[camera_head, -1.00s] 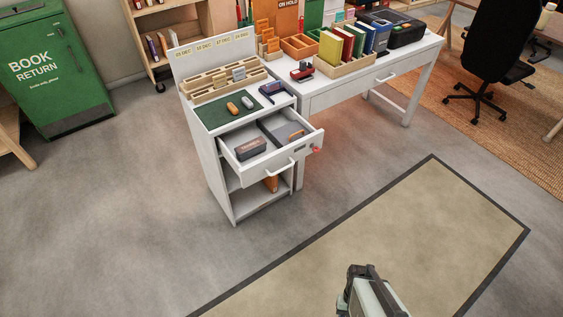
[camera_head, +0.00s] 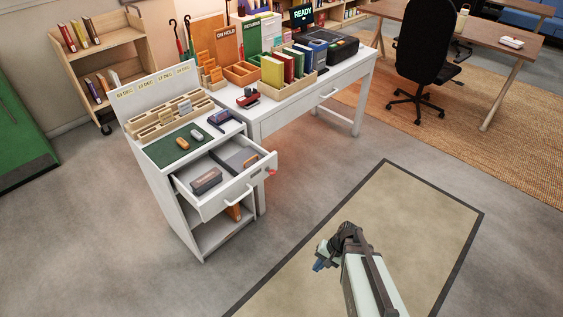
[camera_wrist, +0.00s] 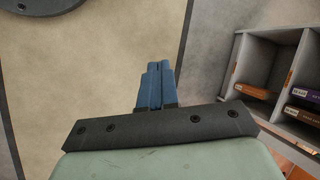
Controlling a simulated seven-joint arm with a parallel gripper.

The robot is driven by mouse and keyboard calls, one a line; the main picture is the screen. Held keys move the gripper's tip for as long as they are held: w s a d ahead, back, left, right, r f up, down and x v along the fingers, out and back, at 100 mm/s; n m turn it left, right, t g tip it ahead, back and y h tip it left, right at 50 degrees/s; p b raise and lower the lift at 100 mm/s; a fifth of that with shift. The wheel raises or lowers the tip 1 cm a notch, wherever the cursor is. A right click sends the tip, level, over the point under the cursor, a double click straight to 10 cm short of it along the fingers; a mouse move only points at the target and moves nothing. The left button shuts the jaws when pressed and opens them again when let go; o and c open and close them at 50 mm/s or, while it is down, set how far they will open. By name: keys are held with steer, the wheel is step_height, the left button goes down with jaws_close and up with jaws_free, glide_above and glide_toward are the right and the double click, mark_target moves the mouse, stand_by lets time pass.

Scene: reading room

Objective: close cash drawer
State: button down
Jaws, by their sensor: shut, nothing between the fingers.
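The cash drawer (camera_head: 226,197) is a white drawer pulled out of the top of a white cabinet (camera_head: 177,216), with a bar handle on its front. A dark box (camera_head: 206,181) and a grey divided section (camera_head: 238,160) lie in it. A red piece shows at the drawer front's right end. My gripper (camera_head: 319,264) is over the beige mat, to the right of and apart from the drawer. In the wrist view its blue fingers (camera_wrist: 154,87) are together with nothing between them. The drawer is not clearly seen in the wrist view.
A beige mat (camera_head: 400,215) with a dark border covers open floor before the cabinet. A white desk (camera_head: 312,91) with binders and trays adjoins the cabinet. An office chair (camera_head: 425,55) stands beyond. The wrist view shows shelves (camera_wrist: 268,66) with books at right.

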steer(key=w+a+r+m+t+y, duration=0.3)
steer(key=w+r+m, duration=0.15)
steer(key=w, duration=0.35)
steer(key=w+a+r+m+t+y, duration=0.2)
steer(key=w+r+m+t+y, duration=0.1)
steer(key=w+r, duration=0.4)
steer(key=m+t+y, duration=0.2)
steer(key=m+t, duration=0.6)
steer(key=m, duration=0.7)
glide_toward(276, 157)
steer(key=x, duration=0.7)
steer(key=x, duration=1.7)
steer(key=shift+w, duration=0.35)
steer(key=shift+f, duration=0.1)
